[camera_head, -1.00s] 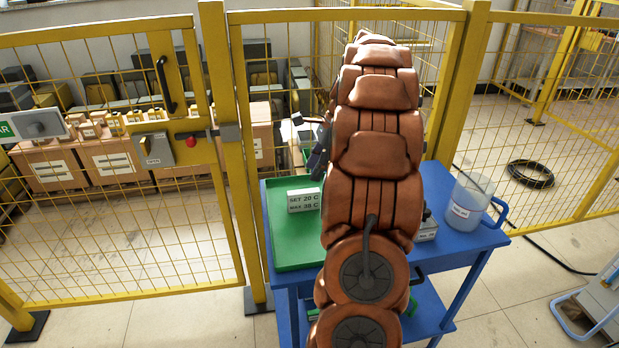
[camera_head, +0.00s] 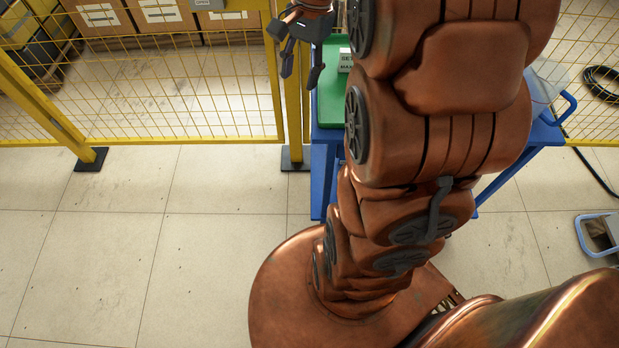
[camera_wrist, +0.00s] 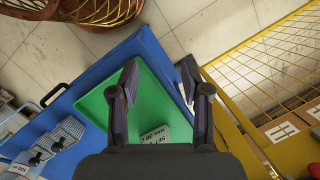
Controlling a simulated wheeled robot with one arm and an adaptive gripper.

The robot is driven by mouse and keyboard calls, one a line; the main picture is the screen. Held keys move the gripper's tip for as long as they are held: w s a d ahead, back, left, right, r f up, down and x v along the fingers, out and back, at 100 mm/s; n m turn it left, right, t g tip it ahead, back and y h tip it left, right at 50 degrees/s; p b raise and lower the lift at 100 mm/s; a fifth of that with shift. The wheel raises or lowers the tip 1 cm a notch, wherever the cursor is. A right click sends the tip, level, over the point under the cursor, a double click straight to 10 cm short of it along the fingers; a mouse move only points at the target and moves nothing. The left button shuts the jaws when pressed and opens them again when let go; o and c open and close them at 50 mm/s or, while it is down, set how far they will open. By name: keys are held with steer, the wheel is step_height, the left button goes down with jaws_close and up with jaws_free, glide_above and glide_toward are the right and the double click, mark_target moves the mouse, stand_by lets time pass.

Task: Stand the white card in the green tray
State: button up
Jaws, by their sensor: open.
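The white card (camera_head: 345,60) is in the green tray (camera_head: 331,105) on the blue table, mostly hidden behind my arm in the head view. It appears upright with its printed face toward the head camera. In the wrist view, the card (camera_wrist: 155,137) is inside the tray (camera_wrist: 145,75), its lower part cut off by my gripper's body. My gripper (camera_head: 302,70) is open and empty, to the left of the card in the head view. In the wrist view its fingers (camera_wrist: 157,78) are spread above the tray's edge area, apart from the card.
The yellow mesh fence (camera_head: 235,90) runs along the left, close to my gripper. A clear container (camera_head: 550,85) stands on the right of the blue table (camera_head: 325,150). Grey blocks (camera_wrist: 58,138) sit beside the tray in the wrist view. Floor at left is clear.

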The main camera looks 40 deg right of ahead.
steer(key=s+a+f+n+h, duration=0.1)
steer(key=s+a+f+n, duration=0.1)
steer(key=s+a+n, duration=0.4)
steer(key=s+a+f+n+g+h, duration=0.1)
steer(key=s+a+n, duration=0.5)
steer(key=s, duration=0.6)
steer(key=shift+s+f+n+g+h, duration=0.3)
steer(key=shift+s+f+n+h, duration=0.1)
steer(key=shift+f+n, duration=0.45)
steer(key=shift+a, duration=0.1)
step_height(320, 180, up, 10)
steer(key=p, duration=0.9)
steer(key=shift+f+p, duration=0.2)
steer(key=shift+p, duration=0.1)
